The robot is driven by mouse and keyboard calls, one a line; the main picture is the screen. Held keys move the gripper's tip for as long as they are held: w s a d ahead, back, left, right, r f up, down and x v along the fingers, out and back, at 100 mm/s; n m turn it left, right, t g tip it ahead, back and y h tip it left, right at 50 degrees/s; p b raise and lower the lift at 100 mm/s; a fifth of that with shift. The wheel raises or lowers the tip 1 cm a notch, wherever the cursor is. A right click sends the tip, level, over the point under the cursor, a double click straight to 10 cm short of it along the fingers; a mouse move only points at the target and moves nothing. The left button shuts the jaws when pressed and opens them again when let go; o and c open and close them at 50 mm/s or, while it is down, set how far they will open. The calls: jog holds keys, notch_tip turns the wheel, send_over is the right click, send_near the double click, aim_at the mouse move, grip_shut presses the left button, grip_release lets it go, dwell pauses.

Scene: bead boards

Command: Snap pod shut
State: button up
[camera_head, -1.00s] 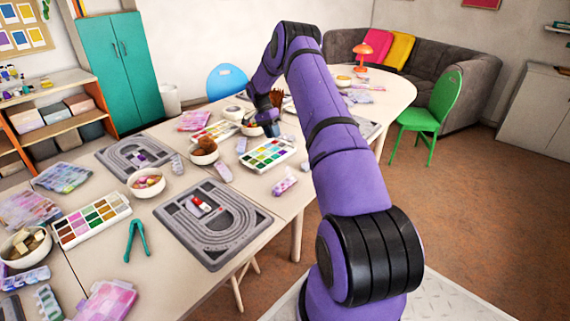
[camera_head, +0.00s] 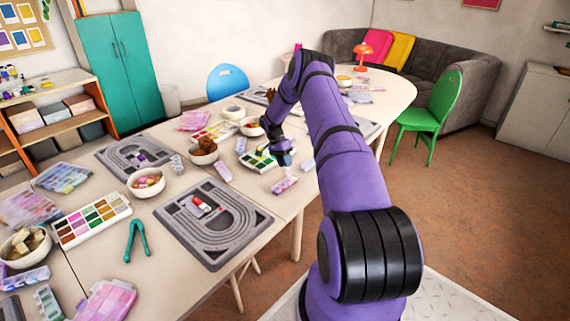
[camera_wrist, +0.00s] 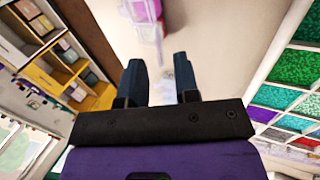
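A small pink-purple pod (camera_head: 284,185) lies near the table's front edge, to the right of the bead board. In the wrist view a pink-purple piece (camera_wrist: 145,12), likely this pod, shows at the top, with a pale translucent part hanging towards the fingers. How far its lid stands open is too small to tell. My gripper (camera_head: 283,160) is just above and behind the pod in the head view. In the wrist view my gripper (camera_wrist: 160,80) is open, its two dark blue fingers apart with no grip on anything; the pod is beyond the fingertips.
A paint-like bead tray (camera_head: 258,162) lies close behind my gripper. A grey bead board (camera_head: 232,250) is to the left, with bowls (camera_head: 146,192) and teal pliers (camera_head: 137,241) further left. A green chair (camera_head: 425,118) stands right of the table.

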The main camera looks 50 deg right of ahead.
jog(key=shift+s+f, duration=0.1)
jog(key=shift+f, duration=0.15)
grip_shut()
